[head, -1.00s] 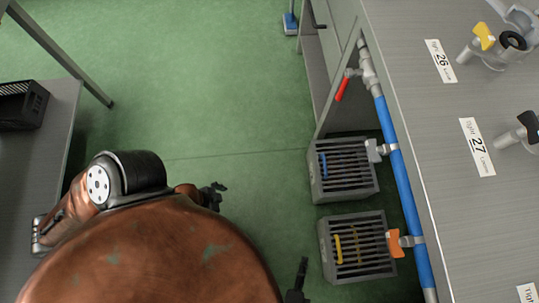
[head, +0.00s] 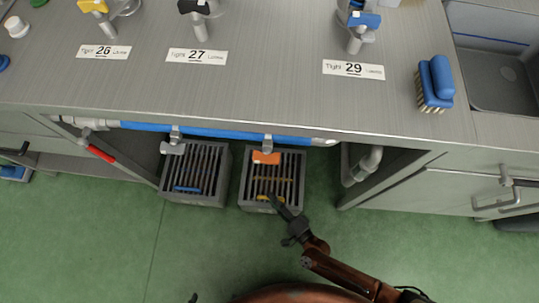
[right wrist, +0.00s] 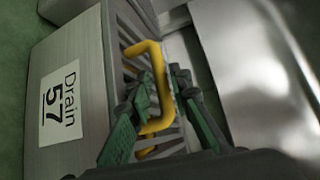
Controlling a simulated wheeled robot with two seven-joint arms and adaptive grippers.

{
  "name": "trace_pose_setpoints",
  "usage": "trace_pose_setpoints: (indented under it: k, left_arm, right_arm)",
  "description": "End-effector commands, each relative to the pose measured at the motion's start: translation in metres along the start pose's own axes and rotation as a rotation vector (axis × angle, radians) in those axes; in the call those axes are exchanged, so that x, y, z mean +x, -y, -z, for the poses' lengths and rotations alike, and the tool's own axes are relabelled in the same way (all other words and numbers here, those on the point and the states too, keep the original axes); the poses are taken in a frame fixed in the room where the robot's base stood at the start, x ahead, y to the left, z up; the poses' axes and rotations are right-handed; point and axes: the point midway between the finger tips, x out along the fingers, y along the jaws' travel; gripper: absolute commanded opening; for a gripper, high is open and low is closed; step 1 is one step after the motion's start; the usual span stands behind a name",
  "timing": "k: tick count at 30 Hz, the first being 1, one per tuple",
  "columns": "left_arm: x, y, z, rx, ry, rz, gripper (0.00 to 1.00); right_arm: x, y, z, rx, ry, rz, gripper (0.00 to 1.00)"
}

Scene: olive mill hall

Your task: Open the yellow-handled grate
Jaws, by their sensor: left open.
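The grate with the yellow handle (head: 262,198) lies on a grey drain box (head: 298,168) on the floor under the bench edge. In the right wrist view the handle (right wrist: 152,48) is a yellow bow over dark slats, beside a "Drain 57" label (right wrist: 61,104).
A second drain box with a blue-handled grate (head: 187,189) stands left. An orange valve lever (head: 266,157) on the blue pipe (head: 215,130) hangs over the yellow grate's back edge. The steel bench (head: 240,90) overhangs behind. Green floor in front is clear.

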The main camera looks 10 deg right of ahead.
Motion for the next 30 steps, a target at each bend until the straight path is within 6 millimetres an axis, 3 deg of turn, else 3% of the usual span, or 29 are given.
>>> trace_pose_setpoints:
  k: [5,13,22,30]
  left_arm:
    - [0.0,0.0,-0.005,0.01,-0.021,-0.008,1.0]
    - [0.0,0.0,-0.004,0.011,-0.028,-0.009,1.0]
    - [0.0,0.0,-0.004,0.011,-0.028,-0.008,1.0]
    - [0.0,0.0,-0.004,0.011,-0.027,-0.008,1.0]
  right_arm:
    - [0.014,-0.001,0.0,-0.001,0.0,-0.001,0.19]
    - [0.016,0.001,0.0,-0.001,0.0,0.0,0.19]
    - [0.015,0.001,0.0,-0.001,0.0,0.0,0.0]
    - [0.015,0.001,0.0,-0.001,0.0,0.0,0.0]
